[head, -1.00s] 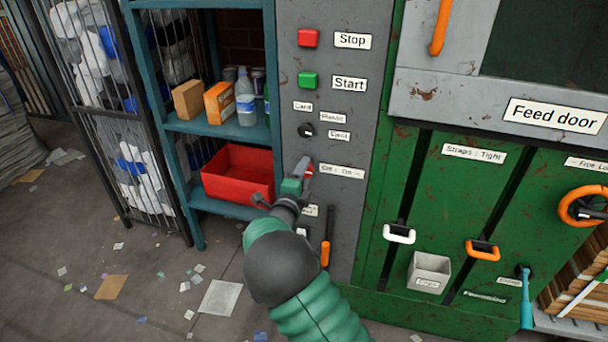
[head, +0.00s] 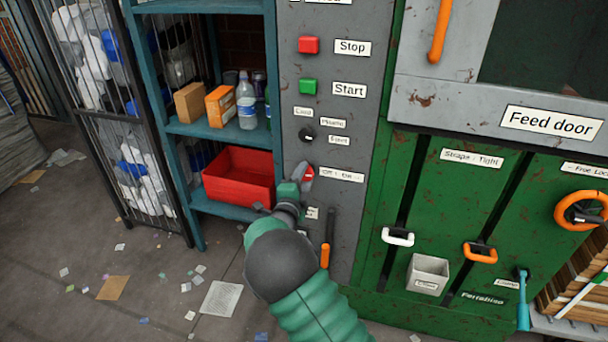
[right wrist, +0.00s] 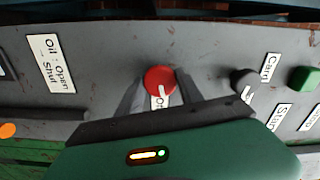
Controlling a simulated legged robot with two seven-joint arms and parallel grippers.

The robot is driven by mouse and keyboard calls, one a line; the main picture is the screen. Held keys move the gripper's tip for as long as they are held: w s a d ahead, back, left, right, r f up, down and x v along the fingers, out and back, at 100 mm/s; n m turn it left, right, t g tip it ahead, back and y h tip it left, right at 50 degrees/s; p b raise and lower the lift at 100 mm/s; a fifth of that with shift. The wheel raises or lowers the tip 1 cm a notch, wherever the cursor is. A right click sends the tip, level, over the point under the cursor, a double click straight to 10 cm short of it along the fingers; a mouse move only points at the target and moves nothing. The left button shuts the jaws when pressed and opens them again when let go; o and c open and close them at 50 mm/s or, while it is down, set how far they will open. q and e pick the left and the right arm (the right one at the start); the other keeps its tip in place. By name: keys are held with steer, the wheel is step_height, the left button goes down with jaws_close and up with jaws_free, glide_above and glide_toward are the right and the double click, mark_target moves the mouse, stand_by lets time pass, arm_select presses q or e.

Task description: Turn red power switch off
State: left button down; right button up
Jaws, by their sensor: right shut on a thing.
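The red power switch (head: 308,173) is a round red knob with a white mark, on the grey control panel beside a label reading "Off : On". It also shows in the right wrist view (right wrist: 160,79), between the two fingers. My right gripper (right wrist: 158,90) is shut on the knob, one finger on each side. In the head view my right gripper (head: 302,180) hides part of the knob, and I cannot tell exactly which way its mark points. My left gripper is not in view.
Above on the panel are a black selector knob (head: 306,134), a green Start button (head: 308,87) and a red Stop button (head: 309,45). An orange-handled lever (head: 325,256) hangs below right. A shelf with a red bin (head: 238,181) stands left of the panel.

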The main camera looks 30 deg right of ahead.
steer(key=n+p, duration=0.2)
steer(key=n, duration=0.1)
steer(key=shift+n, duration=0.4)
steer(key=n+p, duration=0.3)
steer(key=n, duration=0.1)
steer(key=shift+f+n, duration=0.15)
steer(key=shift+n, duration=0.15)
steer(key=n+p, duration=0.2)
steer(key=n, duration=0.1)
steer(key=shift+s+a, duration=0.1)
steer(key=shift+f+n+p, duration=0.2)
steer(key=shift+n+p, duration=0.9)
steer(key=shift+n, duration=0.9)
steer(key=o, duration=1.1)
steer(key=shift+o, duration=1.4)
steer(key=shift+r, duration=0.15)
steer(key=shift+r, duration=0.1)
